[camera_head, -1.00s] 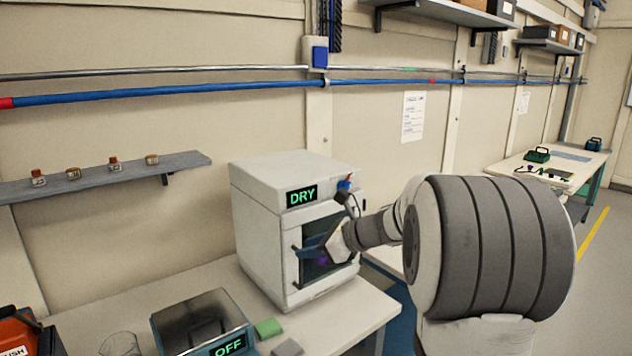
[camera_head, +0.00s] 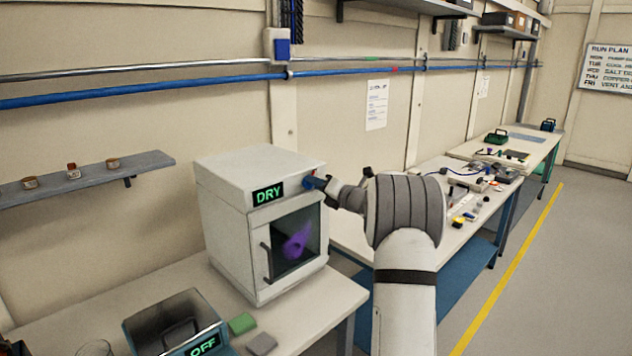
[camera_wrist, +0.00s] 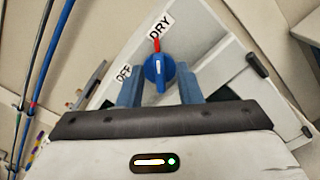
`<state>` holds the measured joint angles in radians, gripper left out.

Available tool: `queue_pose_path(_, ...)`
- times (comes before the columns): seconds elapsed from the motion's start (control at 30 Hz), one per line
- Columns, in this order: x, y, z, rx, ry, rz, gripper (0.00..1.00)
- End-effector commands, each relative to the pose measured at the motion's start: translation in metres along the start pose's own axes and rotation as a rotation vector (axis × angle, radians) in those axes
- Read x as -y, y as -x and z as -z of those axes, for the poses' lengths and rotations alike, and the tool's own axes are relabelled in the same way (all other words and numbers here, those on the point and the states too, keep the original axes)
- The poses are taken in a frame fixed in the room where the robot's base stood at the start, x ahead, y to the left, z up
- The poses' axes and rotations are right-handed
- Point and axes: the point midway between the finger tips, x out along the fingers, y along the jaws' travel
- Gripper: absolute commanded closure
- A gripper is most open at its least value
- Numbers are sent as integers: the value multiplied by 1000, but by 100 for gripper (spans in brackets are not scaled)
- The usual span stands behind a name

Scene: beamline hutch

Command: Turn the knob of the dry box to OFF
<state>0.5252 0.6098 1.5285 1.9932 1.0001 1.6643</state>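The dry box (camera_head: 232,232) is a white cabinet on the bench, and its display (camera_head: 268,195) reads DRY in green. In the wrist view its blue knob (camera_wrist: 158,70) has a red tip pointing toward the DRY label (camera_wrist: 160,27). The OFF label (camera_wrist: 124,73) lies to the left of the knob. My gripper (camera_head: 316,183) is at the upper right of the box's front, and my arm partly hides the knob there. In the wrist view my two blue fingers (camera_wrist: 160,78) are open, one on either side of the knob, with narrow gaps showing.
The box's glass door (camera_head: 296,243) is closed, with a purple thing inside and a dark handle (camera_head: 267,262). A device with an OFF display (camera_head: 203,345) and a green block (camera_head: 242,323) stand in front on the bench. A cluttered bench (camera_head: 460,205) lies to the right.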

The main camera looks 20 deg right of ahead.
Motion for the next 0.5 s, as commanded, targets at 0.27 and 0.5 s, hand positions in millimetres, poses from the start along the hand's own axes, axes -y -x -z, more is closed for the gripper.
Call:
queue_pose_path(0.27, 0, -8, 0, 0, 1, 0, 68)
queue_pose_path(0.5, 0, -7, 0, 0, 1, 0, 80)
